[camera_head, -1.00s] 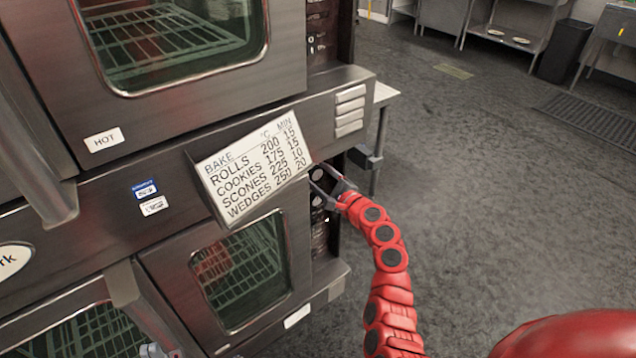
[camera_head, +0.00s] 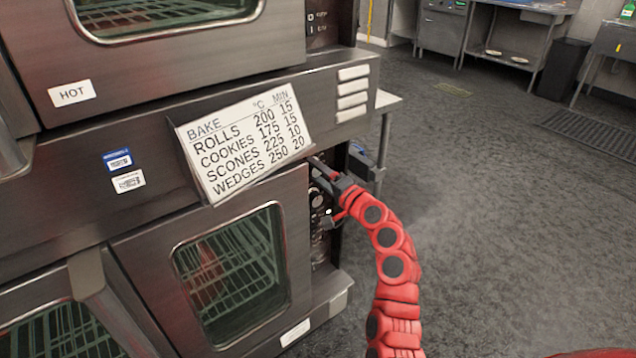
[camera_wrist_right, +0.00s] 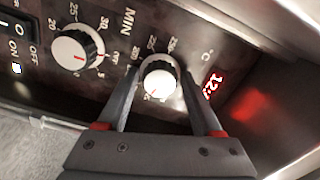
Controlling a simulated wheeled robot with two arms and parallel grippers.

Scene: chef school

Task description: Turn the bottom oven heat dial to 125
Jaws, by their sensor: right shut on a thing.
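The bottom oven's heat dial (camera_wrist_right: 158,80) is a white-faced round knob on the dark panel, marked °C, in the right wrist view. My right gripper (camera_wrist_right: 163,84) has one finger on each side of it and is shut on it. A red digital display (camera_wrist_right: 213,86) beside the dial shows digits starting with 12; the last one is unclear. In the head view my right gripper (camera_head: 322,176) is at the panel below the upper oven, and the fingertips and the held dial are hard to make out. My left gripper is out of view.
A timer dial marked MIN (camera_wrist_right: 77,56) and an ON/OFF switch (camera_wrist_right: 15,38) are on the same panel. The tilted baking chart (camera_head: 243,147) hangs just left of my gripper. The bottom oven door (camera_head: 232,270) is shut. The floor to the right is clear.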

